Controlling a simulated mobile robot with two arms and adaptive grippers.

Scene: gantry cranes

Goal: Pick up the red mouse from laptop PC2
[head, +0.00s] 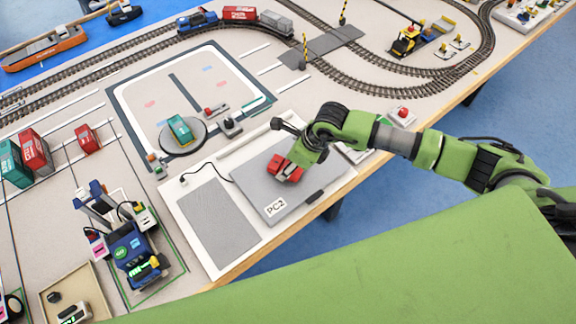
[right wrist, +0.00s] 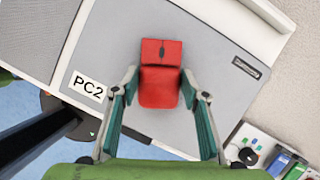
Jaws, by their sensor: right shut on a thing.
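The red mouse (head: 283,168) is on or just over the grey lid of laptop PC2 (head: 262,188), which lies on a white mat near the table's front edge. The right wrist view shows the mouse (right wrist: 161,72) between the two fingers of my right gripper (right wrist: 160,88), above the laptop lid (right wrist: 215,35) with its PC2 label. My right gripper (head: 293,163) is shut on the mouse from above and partly hides it in the head view. I cannot tell whether the mouse touches the lid. My left gripper is not in view.
A grey pad (head: 213,222) lies left of the laptop. A box with a red button (head: 402,114) stands to the right. A round plate with a green container (head: 181,131) is behind it, and a blue crane model (head: 130,248) stands at lower left. Railway tracks run farther back.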

